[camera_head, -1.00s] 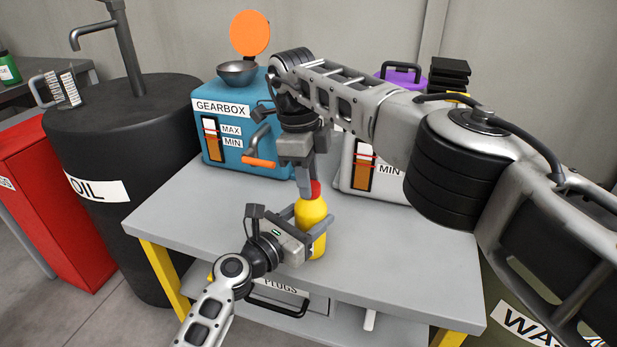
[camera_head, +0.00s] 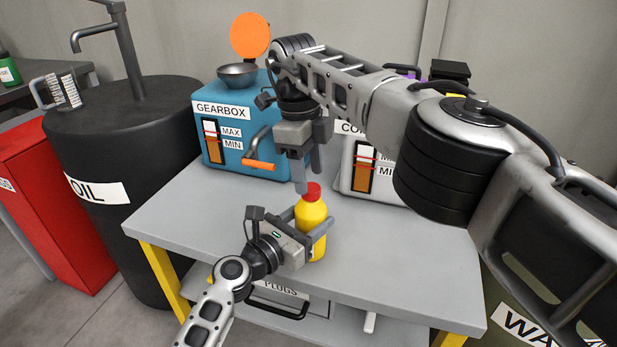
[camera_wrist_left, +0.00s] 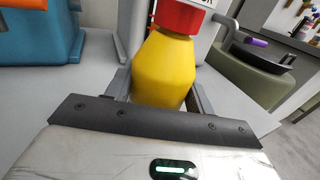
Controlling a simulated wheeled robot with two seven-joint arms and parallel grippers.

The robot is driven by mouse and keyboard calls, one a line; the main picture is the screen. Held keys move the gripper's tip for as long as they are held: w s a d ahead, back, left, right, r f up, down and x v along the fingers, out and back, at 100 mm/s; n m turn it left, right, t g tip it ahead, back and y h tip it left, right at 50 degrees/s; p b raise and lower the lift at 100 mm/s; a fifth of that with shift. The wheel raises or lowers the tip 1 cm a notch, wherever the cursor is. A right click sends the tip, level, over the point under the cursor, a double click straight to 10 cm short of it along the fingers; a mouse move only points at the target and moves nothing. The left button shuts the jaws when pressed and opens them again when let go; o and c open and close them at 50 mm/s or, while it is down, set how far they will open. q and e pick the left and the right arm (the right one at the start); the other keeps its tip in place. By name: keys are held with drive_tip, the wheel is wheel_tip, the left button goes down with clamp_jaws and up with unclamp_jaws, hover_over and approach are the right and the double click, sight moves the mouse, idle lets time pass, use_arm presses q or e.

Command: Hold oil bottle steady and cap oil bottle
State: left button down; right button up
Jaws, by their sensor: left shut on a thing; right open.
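The yellow oil bottle (camera_head: 313,217) stands upright near the table's front edge, with a red cap (camera_head: 311,191) seated on its top. My left gripper (camera_head: 309,232) is shut around the bottle's body from the front left. The left wrist view shows the yellow bottle (camera_wrist_left: 166,68) between my left fingers and the red cap (camera_wrist_left: 182,15) above, cut off by the top edge. My right gripper (camera_head: 308,172) is open, pointing down just above and behind the cap. Its fingers are apart, and the cap is not between them.
The grey table (camera_head: 200,225) carries a blue gearbox (camera_head: 238,130) with an orange-handled crank (camera_head: 259,164) at the back left. A white box (camera_head: 372,175) stands behind the bottle. A black oil drum (camera_head: 120,150) is left of the table. The table's left part is clear.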

drive_tip(key=shift+r, duration=1.1)
drive_tip(key=shift+c, duration=0.2)
drive_tip(key=shift+w+r+n, duration=0.2)
drive_tip(key=shift+r+n, duration=0.25)
drive_tip(key=shift+n, duration=0.05)
drive_tip(key=shift+w+d+r+n+t+y, duration=0.1)
drive_tip(key=shift+r+n+t+y, duration=0.1)
drive_tip(key=shift+r+n, duration=0.3)
drive_tip(key=shift+d+r+n+t+y, duration=0.1)
drive_tip(key=shift+r+n+y, duration=0.1)
drive_tip(key=shift+n, duration=0.5)
drive_tip(key=shift+s+r+n, duration=0.2)
drive_tip(key=shift+n, duration=0.4)
drive_tip(key=shift+s+r+n, duration=0.2)
drive_tip(key=shift+n, duration=0.4)
